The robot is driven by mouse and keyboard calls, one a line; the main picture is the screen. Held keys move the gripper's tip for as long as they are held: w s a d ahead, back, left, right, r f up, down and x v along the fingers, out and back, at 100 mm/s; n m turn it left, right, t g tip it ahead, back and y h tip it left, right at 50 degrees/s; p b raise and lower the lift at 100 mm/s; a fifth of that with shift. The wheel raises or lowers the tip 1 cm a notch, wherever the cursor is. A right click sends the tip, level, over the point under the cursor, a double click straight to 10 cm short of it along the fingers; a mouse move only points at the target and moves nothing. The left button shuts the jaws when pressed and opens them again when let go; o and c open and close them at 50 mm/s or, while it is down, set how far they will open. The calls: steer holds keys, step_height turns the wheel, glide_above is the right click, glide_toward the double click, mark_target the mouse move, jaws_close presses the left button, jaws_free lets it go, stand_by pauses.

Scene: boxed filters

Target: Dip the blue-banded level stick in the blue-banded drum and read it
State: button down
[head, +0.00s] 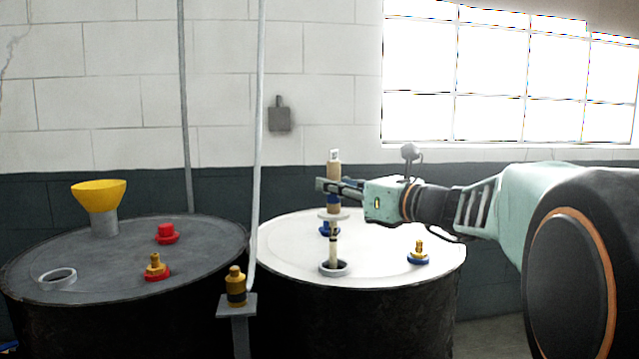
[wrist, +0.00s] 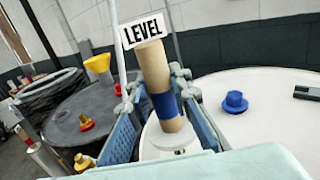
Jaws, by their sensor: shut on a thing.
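The level stick (head: 333,168) has a tan handle, a blue band and a pale disc below it. It stands upright above the white-topped drum (head: 290,243). Its pale lower rod (head: 334,250) reaches down into the grey-ringed opening (head: 334,268); how deep the tip is, is hidden. My gripper (head: 335,187) is shut on the handle near the blue band. In the wrist view the handle (wrist: 153,68) with a "LEVEL" tag (wrist: 144,30) sits between my gripper's blue fingers (wrist: 158,105). The drum has blue fittings on top; I cannot see a blue band on its side.
A dark-topped drum (head: 110,243) with red fittings, a yellow funnel (head: 98,188) and an open ring (head: 57,278) stands at left. A brass-fitted post (head: 236,310) and a pale upright pipe (head: 258,120) stand between the drums. A blue cap (wrist: 235,101) and a brass fitting (head: 419,251) are nearby.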

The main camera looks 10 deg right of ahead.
steer(key=b, duration=0.3)
glide_above(336, 232)
steer(key=shift+w+a+f, duration=0.1)
steer(key=shift+w+f, duration=0.1)
steer(key=shift+f, duration=0.85)
steer(key=shift+w+a+f, duration=0.1)
steer(key=shift+w+f, duration=0.1)
steer(key=shift+f, duration=0.95)
steer(key=shift+f+b, duration=2.2)
steer(key=shift+f, duration=0.65)
steer(key=shift+r, duration=0.1)
step_height(336, 232, up, 9)
steer(key=p, duration=0.8)
step_height(336, 232, up, 9)
steer(key=p, duration=0.7)
steer(key=shift+p, duration=0.35)
